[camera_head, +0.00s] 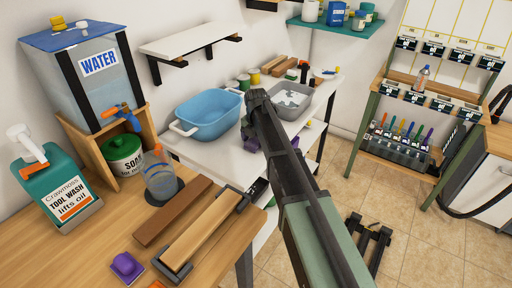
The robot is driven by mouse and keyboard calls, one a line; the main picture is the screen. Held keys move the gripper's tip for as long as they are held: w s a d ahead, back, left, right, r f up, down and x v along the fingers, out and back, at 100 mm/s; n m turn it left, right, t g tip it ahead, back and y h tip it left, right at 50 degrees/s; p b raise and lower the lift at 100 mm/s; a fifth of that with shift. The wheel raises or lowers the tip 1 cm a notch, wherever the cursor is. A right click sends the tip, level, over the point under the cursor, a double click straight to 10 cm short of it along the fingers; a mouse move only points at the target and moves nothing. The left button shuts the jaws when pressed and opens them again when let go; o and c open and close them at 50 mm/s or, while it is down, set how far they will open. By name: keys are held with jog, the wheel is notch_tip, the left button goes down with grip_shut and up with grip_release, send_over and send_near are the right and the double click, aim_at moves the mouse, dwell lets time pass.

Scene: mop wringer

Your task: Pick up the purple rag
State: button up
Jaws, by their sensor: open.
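A crumpled-looking purple thing (250,138), likely the rag, lies on the white table (221,162). My arm crosses in front of it and hides its middle; a small purple part shows on the arm's right side. A smaller purple item (127,266) lies on the wooden bench at the lower left; I cannot tell its exact kind. My gripper (258,98) is at the far end of my dark arm, between the blue basin and the grey tub. Its fingers are small and dark in this view. It is open, and I see nothing held in it.
A blue basin (208,116) and a grey tub (291,101) stand on the white table. Wooden blocks (172,211), a clear bottle (160,180) and a water tank (88,81) crowd the bench (88,237). A rack (405,88) stands right; tiled floor shows between.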

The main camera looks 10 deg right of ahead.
aim_at(256, 139)
jog(key=c, duration=1)
jog(key=shift+r, duration=0.1)
jog(key=shift+r, duration=0.1)
notch_tip(256, 139, up, 20)
jog(key=p, duration=2)
